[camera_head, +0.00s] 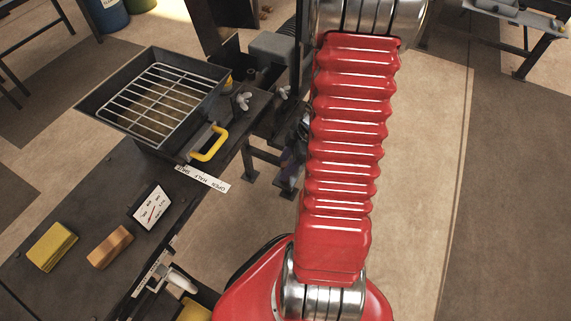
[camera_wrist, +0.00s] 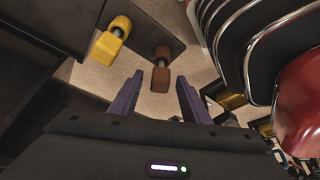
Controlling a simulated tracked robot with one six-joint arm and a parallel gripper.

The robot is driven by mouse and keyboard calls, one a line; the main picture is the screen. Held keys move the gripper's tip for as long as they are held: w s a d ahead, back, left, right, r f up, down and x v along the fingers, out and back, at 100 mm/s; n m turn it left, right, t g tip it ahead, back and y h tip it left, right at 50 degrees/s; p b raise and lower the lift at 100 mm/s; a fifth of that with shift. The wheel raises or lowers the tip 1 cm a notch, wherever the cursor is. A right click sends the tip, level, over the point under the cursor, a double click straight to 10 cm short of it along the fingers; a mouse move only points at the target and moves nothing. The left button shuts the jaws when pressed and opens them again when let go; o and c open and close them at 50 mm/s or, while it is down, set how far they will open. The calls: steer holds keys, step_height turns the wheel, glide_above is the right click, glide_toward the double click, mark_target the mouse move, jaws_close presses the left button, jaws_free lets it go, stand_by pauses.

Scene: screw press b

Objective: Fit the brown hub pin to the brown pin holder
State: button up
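In the wrist view, a brown piece (camera_wrist: 160,79) shows ahead of my fingertips, roughly centred between them. A short grey shaft joins it to a rounder brown piece (camera_wrist: 162,52) at the edge of a dark plate. I cannot tell for sure which piece is the hub pin and which is the pin holder. My gripper (camera_wrist: 161,81) is open, with its two dark purple fingers apart and nothing visibly clamped. I cannot tell whether the fingers touch the brown piece. In the head view my red arm hides much of this area.
A similar yellow piece (camera_wrist: 107,46) stands left of the brown one. In the head view, a dark bench (camera_head: 90,200) carries a yellow block (camera_head: 51,246), an orange-brown block (camera_head: 110,247), a gauge (camera_head: 150,206) and a tray with a wire rack (camera_head: 155,103). A yellow handle (camera_head: 209,148) projects nearby.

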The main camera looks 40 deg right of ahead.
steer(key=shift+r, duration=0.15)
steer(key=v, duration=1.3)
steer(key=shift+r, duration=0.2)
steer(key=shift+s+d, duration=0.1)
stand_by(0.7)
